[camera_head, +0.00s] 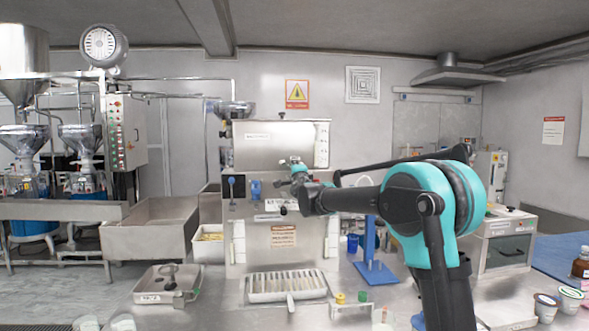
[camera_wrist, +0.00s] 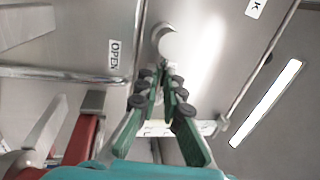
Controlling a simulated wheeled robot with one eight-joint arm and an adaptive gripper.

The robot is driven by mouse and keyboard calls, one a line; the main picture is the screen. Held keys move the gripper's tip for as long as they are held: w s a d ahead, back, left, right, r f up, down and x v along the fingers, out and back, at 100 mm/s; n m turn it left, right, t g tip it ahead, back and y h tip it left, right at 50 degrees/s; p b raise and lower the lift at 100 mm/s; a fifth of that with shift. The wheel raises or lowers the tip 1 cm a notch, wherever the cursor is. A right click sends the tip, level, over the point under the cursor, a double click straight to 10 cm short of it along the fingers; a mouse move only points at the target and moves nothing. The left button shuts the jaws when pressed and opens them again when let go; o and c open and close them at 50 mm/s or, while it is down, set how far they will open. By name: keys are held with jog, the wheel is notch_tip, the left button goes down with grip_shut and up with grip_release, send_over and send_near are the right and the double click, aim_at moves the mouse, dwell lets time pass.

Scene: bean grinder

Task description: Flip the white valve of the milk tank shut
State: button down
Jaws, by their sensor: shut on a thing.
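The milk tank (camera_head: 270,141) is a steel cylinder on top of the machine at the centre of the head view. In the wrist view its shiny surface (camera_wrist: 205,60) fills the background, with an OPEN label (camera_wrist: 115,54) left of the fingertips. A rounded white part, which looks like the white valve (camera_wrist: 168,42), shows just beyond the fingertips. My gripper (camera_head: 293,165) is at the tank's lower front. In the wrist view the green fingers of my gripper (camera_wrist: 164,75) converge and appear shut on the valve. The tips hide the exact contact, and the valve's full angle is unclear.
Thin metal rails (camera_wrist: 60,75) run beside the fingers in the wrist view. A blue stand (camera_head: 375,270) is on the counter below my arm. A slatted drip tray (camera_head: 287,287) and a steel tray (camera_head: 165,285) lie in front of the machine.

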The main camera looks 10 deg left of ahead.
dwell(0.3)
jog(key=c, duration=1.6)
grip_release()
jog(key=shift+c, duration=0.2)
jog(key=v, duration=1.2)
